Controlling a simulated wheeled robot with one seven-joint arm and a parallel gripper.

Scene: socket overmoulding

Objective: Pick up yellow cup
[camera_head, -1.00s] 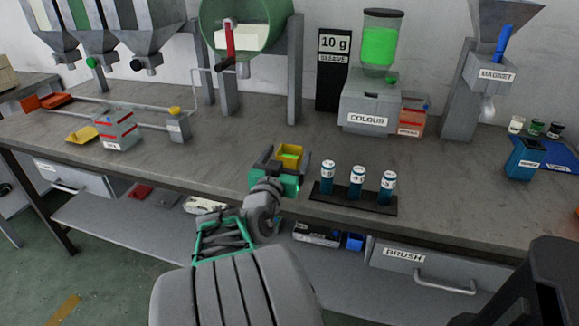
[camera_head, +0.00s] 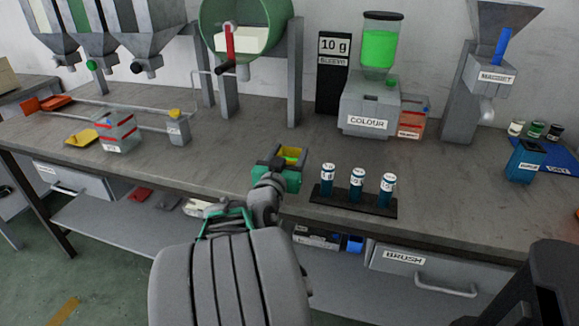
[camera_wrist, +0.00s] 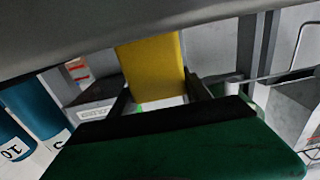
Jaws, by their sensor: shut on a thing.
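In the wrist view the cup's yellow wall (camera_wrist: 152,68) shows between the fingers, beyond the green and black gripper body (camera_wrist: 180,140). The cup's underside is hidden, so I cannot tell whether it touches the bench.
A black rack (camera_head: 350,204) with three blue-and-white vials (camera_head: 357,184) stands close to the right. The colour dispenser (camera_head: 368,105) is behind. Bare bench (camera_head: 220,165) is left of the gripper.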

